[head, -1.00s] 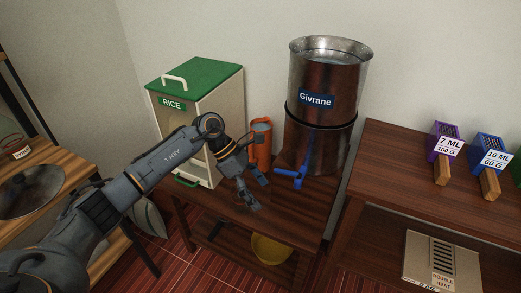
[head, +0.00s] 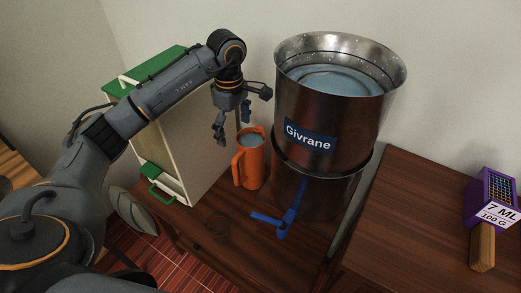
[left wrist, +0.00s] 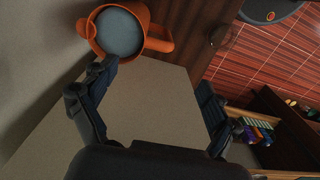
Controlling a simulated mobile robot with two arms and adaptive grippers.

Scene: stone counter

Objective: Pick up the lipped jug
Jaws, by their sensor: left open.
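The lipped jug, an orange jug with a side handle (head: 251,168), stands upright on the wooden table between the rice dispenser and the metal water container. Its inside looks grey-blue, like liquid. In the left wrist view the jug (left wrist: 144,14) is at the top left, seen from above. My left gripper (head: 244,126) is open and empty, above the jug and a little to its left, not touching it. Its spread fingers (left wrist: 155,98) show in the left wrist view with the dispenser's pale side between them. My right gripper is not in view.
The metal Givrane container (head: 322,120) with a blue tap (head: 281,222) stands close at the jug's right. The cream rice dispenser (head: 180,150) with green lid is close at its left. A purple box (head: 490,200) stands on the right table.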

